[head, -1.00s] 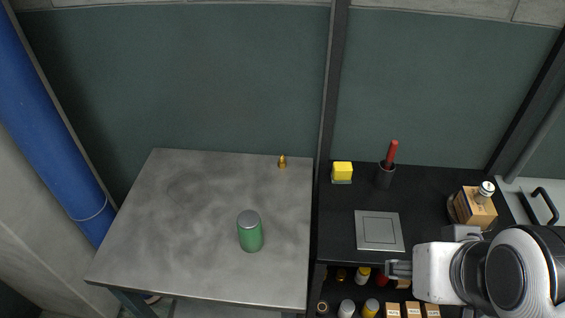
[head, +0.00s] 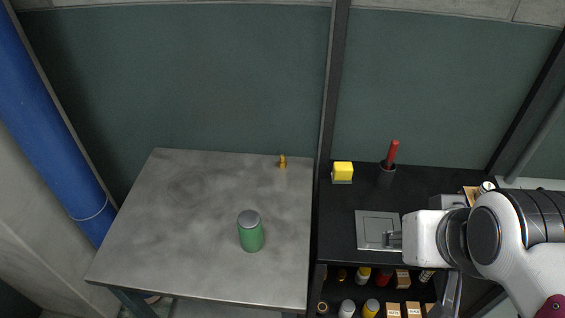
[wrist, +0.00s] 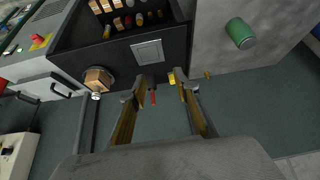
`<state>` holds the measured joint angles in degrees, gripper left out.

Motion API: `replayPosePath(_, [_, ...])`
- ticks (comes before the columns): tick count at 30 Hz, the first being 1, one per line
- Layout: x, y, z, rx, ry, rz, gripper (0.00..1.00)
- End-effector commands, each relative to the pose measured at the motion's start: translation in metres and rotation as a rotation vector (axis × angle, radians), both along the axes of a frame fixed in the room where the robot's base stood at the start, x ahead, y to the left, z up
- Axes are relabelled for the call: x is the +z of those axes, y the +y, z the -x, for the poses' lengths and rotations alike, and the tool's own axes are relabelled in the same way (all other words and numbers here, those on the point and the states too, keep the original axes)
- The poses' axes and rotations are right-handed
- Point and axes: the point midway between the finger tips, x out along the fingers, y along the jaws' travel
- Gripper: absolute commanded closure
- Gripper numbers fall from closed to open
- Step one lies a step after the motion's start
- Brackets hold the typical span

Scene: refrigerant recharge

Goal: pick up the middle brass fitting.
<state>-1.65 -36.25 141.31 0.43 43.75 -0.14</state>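A small brass fitting (head: 282,162) stands upright near the back right edge of the grey table (head: 190,240). It also shows, very small, in the wrist view (wrist: 207,74), just right of my fingers. It is the only brass fitting I see on the table. My gripper (wrist: 158,94) is open and empty, fingers spread wide, above the black counter. It is well to the right of the table fitting in the head view, where the arm mostly hides it.
A green canister (head: 250,232) stands on the grey table. The black counter (head: 340,220) holds a yellow block (head: 342,172), a dark cup (head: 386,175) with a red-handled tool, and a grey square plate (head: 372,229). A dark upright post (head: 328,100) rises behind the table-counter gap.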

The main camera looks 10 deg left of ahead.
Motion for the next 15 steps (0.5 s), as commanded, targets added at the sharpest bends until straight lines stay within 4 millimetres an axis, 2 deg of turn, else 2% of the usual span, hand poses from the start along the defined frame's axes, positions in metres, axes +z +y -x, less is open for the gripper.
replayPosePath(15, [-0.005,0.032,-0.112,0.066,-0.121,-0.018,0.69])
